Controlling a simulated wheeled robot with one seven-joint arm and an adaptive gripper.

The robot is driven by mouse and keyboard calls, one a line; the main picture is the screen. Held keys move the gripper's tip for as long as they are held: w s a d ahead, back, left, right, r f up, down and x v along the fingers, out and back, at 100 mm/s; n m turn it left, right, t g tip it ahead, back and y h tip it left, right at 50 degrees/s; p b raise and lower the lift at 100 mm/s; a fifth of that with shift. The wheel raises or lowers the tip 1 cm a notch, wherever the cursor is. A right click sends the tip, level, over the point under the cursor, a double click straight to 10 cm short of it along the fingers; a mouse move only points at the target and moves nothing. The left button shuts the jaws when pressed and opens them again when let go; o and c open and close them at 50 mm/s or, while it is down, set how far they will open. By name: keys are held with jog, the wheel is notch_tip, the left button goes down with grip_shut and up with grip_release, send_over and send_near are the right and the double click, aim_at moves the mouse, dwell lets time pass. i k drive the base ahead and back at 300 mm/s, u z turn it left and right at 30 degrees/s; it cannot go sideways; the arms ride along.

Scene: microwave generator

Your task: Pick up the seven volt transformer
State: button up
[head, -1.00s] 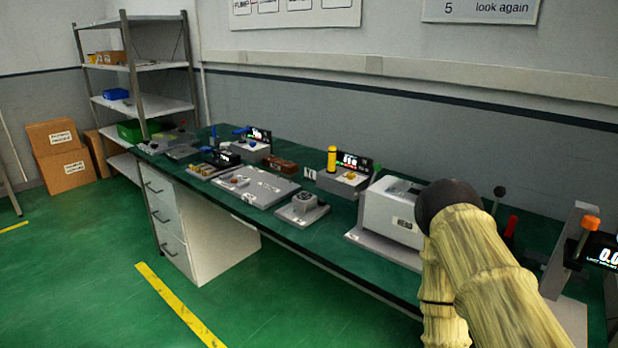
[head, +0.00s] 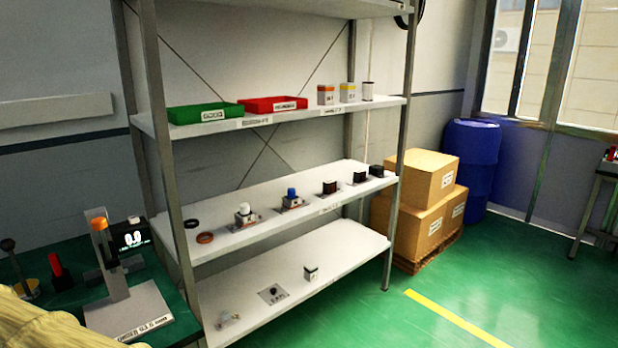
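No label that reads seven volts can be made out, so I cannot tell which item is the seven volt transformer. The middle shelf (head: 290,226) of a metal rack holds a white-topped part (head: 245,213), a blue-topped part (head: 291,195), a dark block (head: 329,187) and two black blocks (head: 360,177), (head: 377,170). The lower shelf (head: 345,262) holds a small pale block with a dark top (head: 311,273), a flat plate (head: 272,293) and a small clear item (head: 227,320). My gripper is out of view; only part of my arm shows at the lower left.
The top shelf holds a green bin (head: 206,113), a red bin (head: 273,104) and several small containers. A green bench with a test stand (head: 118,265) is at left. Cardboard boxes (head: 420,215) and a blue barrel (head: 470,165) stand right. Floor in front is clear.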

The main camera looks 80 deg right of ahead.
aim_at(359, 175)
jog(key=z, duration=0.5)
jog(key=k, duration=0.6)
jog(key=z, duration=1.25)
jog(key=i, duration=1.1)
jog(key=z, duration=1.1)
jog(key=i, duration=1.95)
jog(key=u, duration=0.1)
